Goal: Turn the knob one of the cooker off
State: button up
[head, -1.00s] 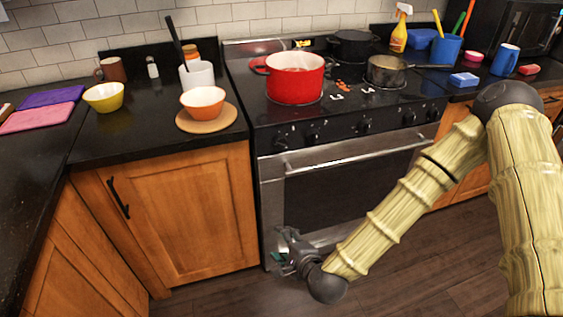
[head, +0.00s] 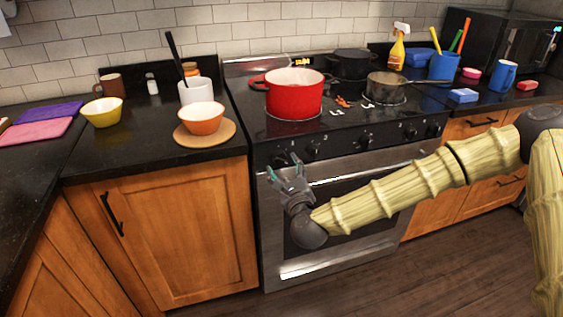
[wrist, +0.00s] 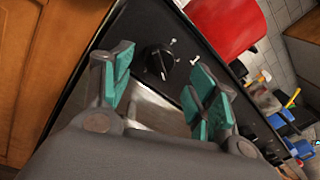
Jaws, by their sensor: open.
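The cooker (head: 345,165) has a row of black knobs along its front panel. In the head view my gripper (head: 283,166) is raised in front of the panel's left end, where its fingers partly cover the leftmost knob. Another knob (head: 312,149) shows clear to its right. In the wrist view a black knob (wrist: 159,62) with white marks beside it lies beyond and between the green-padded fingertips of my gripper (wrist: 160,88). The fingers are apart with nothing between them, and appear short of the knob. Which knob is number one cannot be read.
A red pot (head: 294,95), a dark pot (head: 352,66) and a pan (head: 386,88) stand on the cooktop. An orange bowl (head: 201,118) on a round board is on the left counter. The oven handle (head: 365,170) runs below the knobs.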

aim_at(281, 161)
jog(key=shift+x, duration=2.25)
jog(key=shift+c, duration=0.3)
jog(key=c, duration=1)
